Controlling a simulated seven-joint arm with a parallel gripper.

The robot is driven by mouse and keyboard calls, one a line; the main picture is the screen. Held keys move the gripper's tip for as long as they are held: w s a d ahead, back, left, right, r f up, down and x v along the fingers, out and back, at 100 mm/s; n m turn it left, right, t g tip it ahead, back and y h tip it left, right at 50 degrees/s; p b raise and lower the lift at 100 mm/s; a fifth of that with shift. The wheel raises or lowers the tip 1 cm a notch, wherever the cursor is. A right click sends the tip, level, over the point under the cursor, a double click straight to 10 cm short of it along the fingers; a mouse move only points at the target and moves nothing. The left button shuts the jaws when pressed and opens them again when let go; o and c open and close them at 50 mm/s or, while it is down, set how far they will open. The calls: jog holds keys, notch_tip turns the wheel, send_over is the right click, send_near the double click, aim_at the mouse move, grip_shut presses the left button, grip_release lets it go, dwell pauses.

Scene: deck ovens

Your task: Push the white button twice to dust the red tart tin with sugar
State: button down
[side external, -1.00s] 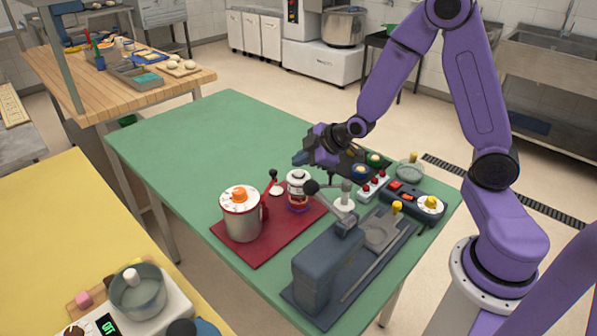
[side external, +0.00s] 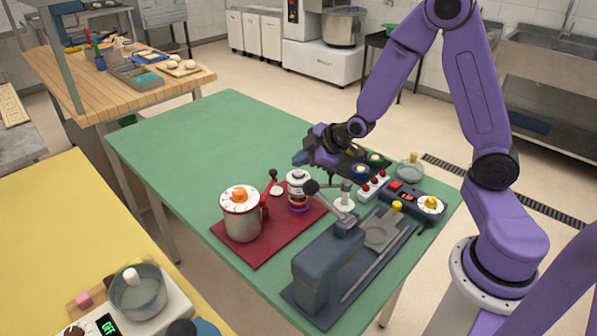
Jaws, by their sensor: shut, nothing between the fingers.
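My gripper (side external: 302,158) is shut and empty. It hovers over the green table, above and behind a small white-topped dispenser (side external: 297,178). The dispenser stands on a dark red mat (side external: 252,252). Something red shows low in the dispenser's frame, perhaps the red tart tin (side external: 298,207), but it is too small to be sure. A flat white disc (side external: 277,190), which may be the white button, lies on the mat just left of the dispenser. My gripper is apart from both. I cannot tell its exact height.
A steel pot with an orange knob (side external: 240,195) and a red lever with a black ball (side external: 272,174) stand close by. A grey press (side external: 315,270) is in front. A control box (side external: 415,203) and a red-button panel (side external: 373,186) sit right. The table's left (side external: 180,140) is clear.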

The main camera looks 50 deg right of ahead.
aim_at(301, 173)
jog(key=shift+f, duration=0.25)
jog(key=shift+f, duration=0.2)
jog(key=shift+f, duration=0.5)
dwell(0.6)
jog(key=shift+r, duration=0.95)
jog(key=shift+r, duration=2.5)
